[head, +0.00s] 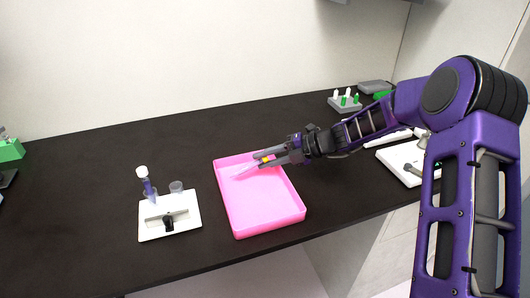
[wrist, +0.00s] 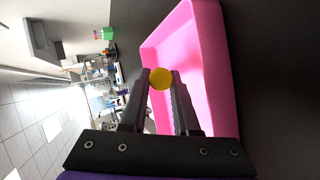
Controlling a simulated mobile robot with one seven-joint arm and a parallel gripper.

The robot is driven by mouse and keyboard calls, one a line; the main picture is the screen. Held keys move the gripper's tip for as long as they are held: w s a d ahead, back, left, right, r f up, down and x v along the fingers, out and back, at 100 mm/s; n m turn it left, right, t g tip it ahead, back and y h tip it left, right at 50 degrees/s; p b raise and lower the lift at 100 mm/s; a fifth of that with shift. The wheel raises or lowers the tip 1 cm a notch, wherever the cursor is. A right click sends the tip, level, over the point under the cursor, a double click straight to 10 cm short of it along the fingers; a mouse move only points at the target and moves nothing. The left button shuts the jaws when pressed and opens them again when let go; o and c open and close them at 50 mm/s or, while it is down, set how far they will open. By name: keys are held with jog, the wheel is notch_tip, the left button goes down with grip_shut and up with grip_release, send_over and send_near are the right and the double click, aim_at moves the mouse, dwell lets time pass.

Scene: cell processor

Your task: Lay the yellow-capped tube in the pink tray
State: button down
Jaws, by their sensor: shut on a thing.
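The pink tray (head: 268,218) lies on the dark bench near the middle of the head view. It also fills the upper right of the wrist view (wrist: 205,55). My gripper (head: 262,159) is over the back part of the tray and is shut on the yellow-capped tube (head: 246,171). In the wrist view the yellow cap (wrist: 160,78) sits between the fingertips of my gripper (wrist: 161,82). The tube's clear body points left and down over the tray in the head view. I cannot tell whether it touches the tray floor.
A white holder (head: 185,225) with a white-capped tube (head: 146,182) stands left of the tray. A grey rack (head: 344,105) with several green and white pieces stands at the back right. A white device (head: 402,163) is right of the tray. The bench between holder and back wall is clear.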

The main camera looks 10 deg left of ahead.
jog(key=shift+f, duration=0.2)
jog(key=c, duration=0.6)
grip_release()
jog(key=p+v, duration=0.1)
jog(key=v, duration=1.6)
jog(key=shift+d+r, duration=0.15)
jog(key=shift+r, duration=0.05)
